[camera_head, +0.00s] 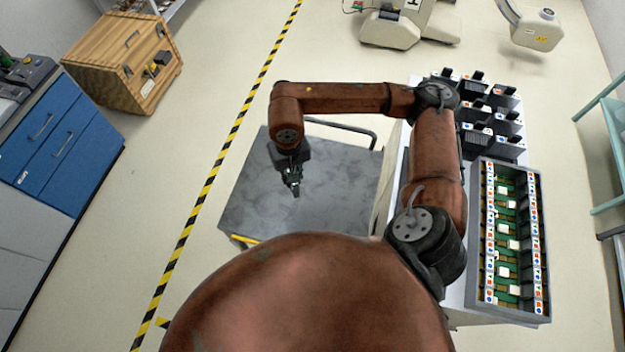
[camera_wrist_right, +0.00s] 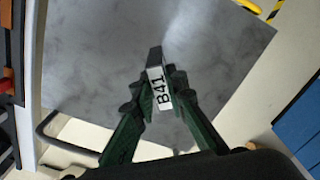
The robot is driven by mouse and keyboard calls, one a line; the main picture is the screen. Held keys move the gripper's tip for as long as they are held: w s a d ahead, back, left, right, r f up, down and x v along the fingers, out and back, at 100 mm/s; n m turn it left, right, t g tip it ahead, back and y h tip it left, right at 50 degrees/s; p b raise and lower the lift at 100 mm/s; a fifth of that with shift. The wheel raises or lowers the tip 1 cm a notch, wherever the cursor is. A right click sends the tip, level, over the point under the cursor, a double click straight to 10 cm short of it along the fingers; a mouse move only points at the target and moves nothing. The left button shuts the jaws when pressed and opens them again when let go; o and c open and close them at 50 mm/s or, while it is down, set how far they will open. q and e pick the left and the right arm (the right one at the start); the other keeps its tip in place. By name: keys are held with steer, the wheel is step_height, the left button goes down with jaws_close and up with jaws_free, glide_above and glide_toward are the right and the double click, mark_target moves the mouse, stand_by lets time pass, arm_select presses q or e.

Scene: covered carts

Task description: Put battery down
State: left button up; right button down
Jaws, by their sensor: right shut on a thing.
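My right gripper (camera_head: 294,184) hangs over the grey cart top (camera_head: 250,200) in the head view. In the right wrist view its green fingers (camera_wrist_right: 160,92) are shut on a small battery (camera_wrist_right: 157,72) with a white label reading "B41". The battery is between the fingertips with the grey cart surface behind it. I cannot tell how high it is above the surface. The cart top is otherwise bare. My left gripper is not in view.
A white table on the right holds several black chargers (camera_head: 490,115) and a grey tray (camera_head: 475,230) of green-and-white parts. A wooden crate (camera_head: 110,60) and blue drawers (camera_head: 60,140) stand left. The cart has a handle (camera_head: 345,128) at its far edge.

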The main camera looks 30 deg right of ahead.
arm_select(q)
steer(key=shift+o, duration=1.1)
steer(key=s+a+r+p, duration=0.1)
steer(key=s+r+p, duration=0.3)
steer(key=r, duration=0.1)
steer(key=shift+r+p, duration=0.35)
arm_select(e)
steer(key=s+r+m, duration=0.2)
steer(key=s+m, duration=0.5)
steer(key=s, duration=0.2)
steer(key=shift+m, duration=0.4)
steer(key=w+d+f+p, duration=0.2)
steer(key=w+f, duration=0.2)
steer(key=w+d+f+p, duration=0.2)
steer(key=w+f, duration=0.2)
steer(key=w+d+f+p, duration=0.2)
steer(key=w+f, duration=0.2)
steer(key=shift+w+d+f, duration=0.1)
steer(key=shift+w+f, duration=0.2)
steer(key=shift+f, duration=0.2)
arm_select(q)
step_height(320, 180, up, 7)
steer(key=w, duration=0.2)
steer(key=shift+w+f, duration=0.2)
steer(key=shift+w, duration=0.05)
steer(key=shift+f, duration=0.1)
arm_select(e)
steer(key=shift+f, duration=0.1)
